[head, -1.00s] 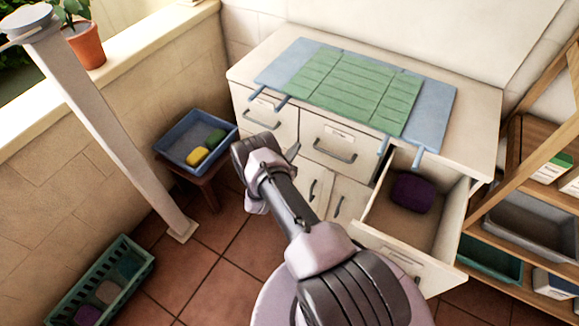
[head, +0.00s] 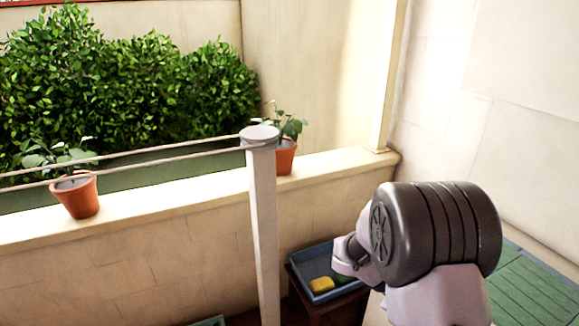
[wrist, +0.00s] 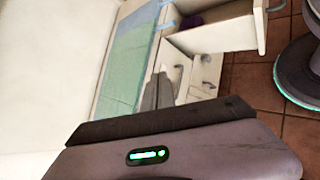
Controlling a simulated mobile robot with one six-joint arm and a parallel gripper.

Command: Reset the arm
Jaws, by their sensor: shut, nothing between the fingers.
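My gripper (wrist: 160,80) shows in the wrist view, with its grey fingers together and nothing held between them. It points toward the white cabinet (wrist: 205,75) and appears free of it; the exact gap is hard to judge. In the head view my folded arm fills the lower right, and my gripper cannot be made out there.
An open drawer (wrist: 225,42) with a purple item (wrist: 190,22) juts from the cabinet. A green mat (wrist: 125,65) lies on top. A blue tray (head: 312,262) holds a yellow item (head: 321,284). A post (head: 262,220) stands beside it. Potted plants line the ledge (head: 150,213).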

